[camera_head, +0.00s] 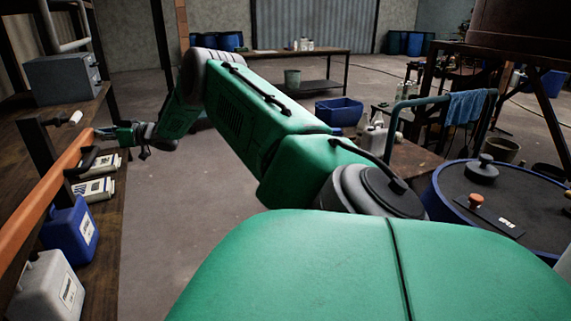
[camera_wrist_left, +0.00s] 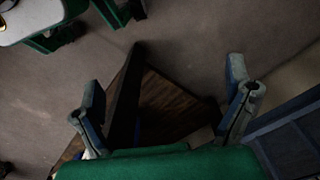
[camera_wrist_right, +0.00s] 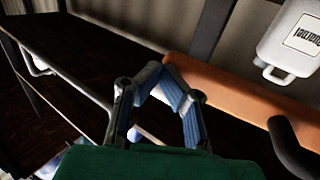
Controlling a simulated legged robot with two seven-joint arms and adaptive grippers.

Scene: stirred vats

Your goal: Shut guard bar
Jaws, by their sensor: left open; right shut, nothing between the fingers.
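The guard bar is an orange bar (camera_head: 45,190) running along the front of the wooden shelf at the left of the head view. It has a black handle (camera_head: 83,163) near its far end. My right gripper (camera_head: 104,133) is at that far end. In the right wrist view its fingers (camera_wrist_right: 160,72) are closed together and empty, with the tips close beside the orange bar (camera_wrist_right: 240,92); I cannot tell whether they touch. The black handle (camera_wrist_right: 290,147) is to their right. My left gripper (camera_wrist_left: 165,100) is open and empty, and hidden from the head view.
Jugs stand on the lower shelf, among them a blue one (camera_head: 72,232) and a grey one (camera_head: 48,288). A dark upright post (camera_head: 42,150) stands at the shelf's front. A blue-rimmed vat (camera_head: 440,200) is at the right. Open concrete floor (camera_head: 200,185) lies between.

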